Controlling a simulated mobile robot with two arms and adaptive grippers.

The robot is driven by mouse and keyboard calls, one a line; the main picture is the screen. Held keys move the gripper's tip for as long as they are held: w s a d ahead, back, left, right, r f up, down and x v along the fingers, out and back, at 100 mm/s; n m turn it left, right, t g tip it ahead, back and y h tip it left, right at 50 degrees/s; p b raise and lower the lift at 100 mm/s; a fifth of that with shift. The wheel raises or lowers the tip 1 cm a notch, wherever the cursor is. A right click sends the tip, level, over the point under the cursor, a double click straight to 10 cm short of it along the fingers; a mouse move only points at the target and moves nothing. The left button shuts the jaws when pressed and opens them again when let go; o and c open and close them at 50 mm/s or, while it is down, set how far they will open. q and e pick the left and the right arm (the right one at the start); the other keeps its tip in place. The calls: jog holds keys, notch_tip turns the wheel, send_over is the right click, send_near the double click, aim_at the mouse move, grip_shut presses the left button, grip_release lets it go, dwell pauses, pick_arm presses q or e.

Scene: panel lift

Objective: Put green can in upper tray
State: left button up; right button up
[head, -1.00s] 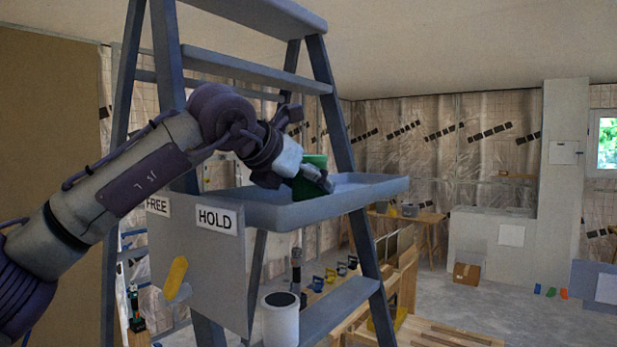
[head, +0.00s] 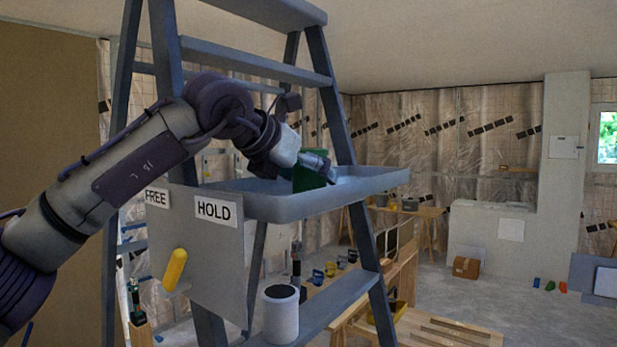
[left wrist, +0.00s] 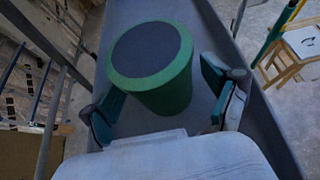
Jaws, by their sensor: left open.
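The green can (head: 308,180), with a dark top, stands in the grey upper tray (head: 335,205) on the ladder. In the left wrist view the can (left wrist: 165,92) is upright on the tray floor (left wrist: 222,35). My left gripper (head: 316,166) reaches over the tray from the left and partly hides the can in the head view. Its fingers (left wrist: 165,102) are open, one on each side of the can's near part. A gap shows between the right finger and the can; I cannot tell if the left finger touches it. My right gripper is not in view.
A panel marked HOLD and FREE (head: 215,250) with a yellow handle (head: 174,270) hangs left of the tray. A white dark-topped container (head: 281,316) stands on a lower step (head: 335,305). Ladder rails (head: 335,100) rise around the tray. A workbench stands behind, lower right.

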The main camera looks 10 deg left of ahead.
pick_arm(q)
jog(key=b+v, duration=0.4)
jog(key=v, duration=0.6)
jog(key=shift+s+a+f, duration=0.1)
jog(key=shift+s, duration=0.1)
jog(key=shift+s+a+r+b, duration=0.15)
jog(key=shift+s+r+b, duration=0.25)
jog(key=shift+s, duration=0.05)
